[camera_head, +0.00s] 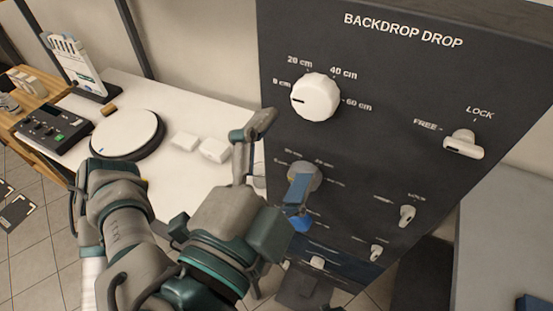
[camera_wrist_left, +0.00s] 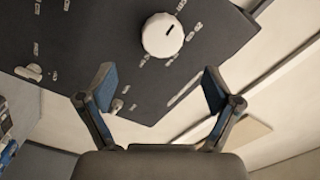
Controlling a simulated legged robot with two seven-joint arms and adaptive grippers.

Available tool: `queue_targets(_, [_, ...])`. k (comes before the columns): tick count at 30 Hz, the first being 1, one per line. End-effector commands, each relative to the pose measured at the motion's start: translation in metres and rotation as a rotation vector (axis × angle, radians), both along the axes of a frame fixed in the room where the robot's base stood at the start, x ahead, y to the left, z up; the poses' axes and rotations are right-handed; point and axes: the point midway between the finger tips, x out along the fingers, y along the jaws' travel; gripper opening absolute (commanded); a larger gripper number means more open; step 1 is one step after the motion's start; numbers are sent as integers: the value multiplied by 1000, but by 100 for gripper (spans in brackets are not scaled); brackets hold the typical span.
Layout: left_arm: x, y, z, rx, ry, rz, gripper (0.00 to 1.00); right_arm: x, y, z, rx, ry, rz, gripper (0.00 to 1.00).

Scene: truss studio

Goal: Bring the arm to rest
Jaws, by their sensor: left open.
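My left arm comes in from the left in the head view. Its left gripper (camera_head: 280,158) is open and empty in front of the dark panel (camera_head: 390,85) labelled BACKDROP DROP. One finger is up near the panel's left edge, and the other overlaps the view of a lower grey knob (camera_head: 312,172). In the left wrist view the open gripper (camera_wrist_left: 158,88) has nothing between its fingers. The white knob (camera_head: 317,97) stands clear of the fingers; it also shows in the wrist view (camera_wrist_left: 162,36). My right gripper is not in view.
The panel has white FREE/LOCK levers (camera_head: 464,144) and (camera_head: 407,215). A grey surface (camera_head: 505,235) stands at the right.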

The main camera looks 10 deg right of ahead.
Motion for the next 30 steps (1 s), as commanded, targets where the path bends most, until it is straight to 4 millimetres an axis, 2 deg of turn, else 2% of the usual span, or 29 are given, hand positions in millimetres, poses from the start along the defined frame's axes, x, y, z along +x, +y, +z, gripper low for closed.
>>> queue_targets(3, [-12,9,1,-1,-4,1,90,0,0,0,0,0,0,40])
queue_targets(7, [-18,13,0,1,1,2,90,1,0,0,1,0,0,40])
queue_targets(23, [-18,13,-1,-1,5,0,90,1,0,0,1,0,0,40])
queue_targets(26, [-9,14,-6,-17,37,-7,90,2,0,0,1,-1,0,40])
queue_targets(29, [15,17,-22,-62,120,-19,90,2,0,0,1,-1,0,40])
queue_targets(30, [29,19,-31,-90,166,-25,90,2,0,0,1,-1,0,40])
